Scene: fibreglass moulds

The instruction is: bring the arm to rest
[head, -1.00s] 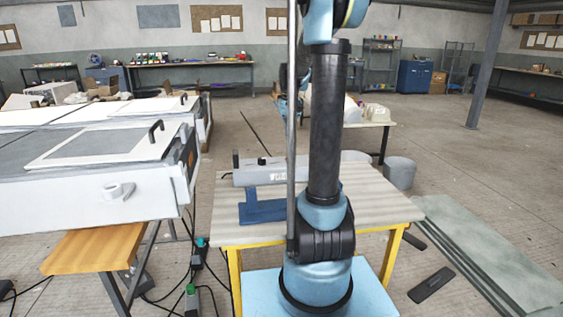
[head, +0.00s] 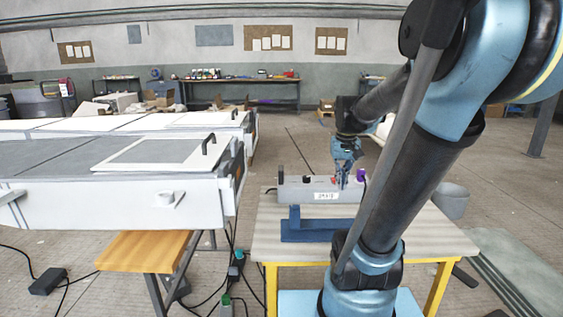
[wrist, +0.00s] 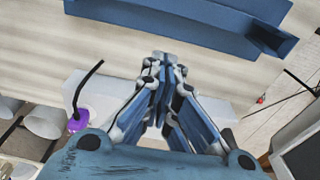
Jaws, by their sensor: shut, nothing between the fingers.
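My arm rises from its blue base beside the small work table (head: 275,232) and bends over the table. My gripper (head: 343,182) hangs near the right part of the grey labelled device (head: 310,190) that lies on the table. In the wrist view my gripper (wrist: 158,62) is shut with its fingertips together and nothing between them. The blue stand (head: 318,228) is in front of the device, and it also shows in the wrist view (wrist: 190,18). I cannot tell whether the fingers touch the device.
A small purple object (head: 361,174) is beside the gripper, and it also shows in the wrist view (wrist: 78,121). A large white mould (head: 120,203) stands on the left. A grey bin (head: 451,200) stands to the right. Cables lie on the floor at left.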

